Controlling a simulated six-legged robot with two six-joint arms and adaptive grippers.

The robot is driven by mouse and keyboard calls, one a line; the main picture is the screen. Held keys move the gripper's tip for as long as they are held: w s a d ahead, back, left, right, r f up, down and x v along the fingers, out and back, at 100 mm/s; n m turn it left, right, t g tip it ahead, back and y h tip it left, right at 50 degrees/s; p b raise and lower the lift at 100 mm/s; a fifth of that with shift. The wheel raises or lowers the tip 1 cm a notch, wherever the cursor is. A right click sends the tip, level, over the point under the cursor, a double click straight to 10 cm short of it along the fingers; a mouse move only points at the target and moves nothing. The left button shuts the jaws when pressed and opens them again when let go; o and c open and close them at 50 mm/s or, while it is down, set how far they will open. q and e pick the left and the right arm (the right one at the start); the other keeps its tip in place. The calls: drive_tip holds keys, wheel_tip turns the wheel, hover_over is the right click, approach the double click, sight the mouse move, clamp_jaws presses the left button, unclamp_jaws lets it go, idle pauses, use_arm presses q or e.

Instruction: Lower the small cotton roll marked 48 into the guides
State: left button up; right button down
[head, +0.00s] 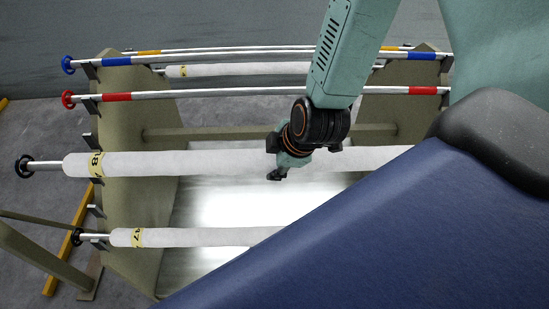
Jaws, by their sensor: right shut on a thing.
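The long white cotton roll (215,164) has a yellow label reading 48, its 4 partly unclear, near its left end. It lies roughly level across the frame, and its left shaft with a black end knob (24,166) sticks out past the left side plate. My right gripper (276,168) is shut on the roll around its middle. The roll's right end is hidden behind my blue body. Small dark guide brackets (95,211) sit on the left plate's edge; I cannot tell whether the roll touches any. My left gripper is not in view.
A second white roll marked 47 (200,237) lies lower in the frame. Rods with red bands (117,97) and blue bands (117,60) cross above, with another white roll (235,69) behind. Side plates (130,130) stand left and right. A yellow floor strip (62,255) is at left.

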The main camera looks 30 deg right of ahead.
wheel_tip(320, 180, down, 9)
drive_tip(key=b, duration=0.8)
drive_tip(key=shift+s, duration=0.15)
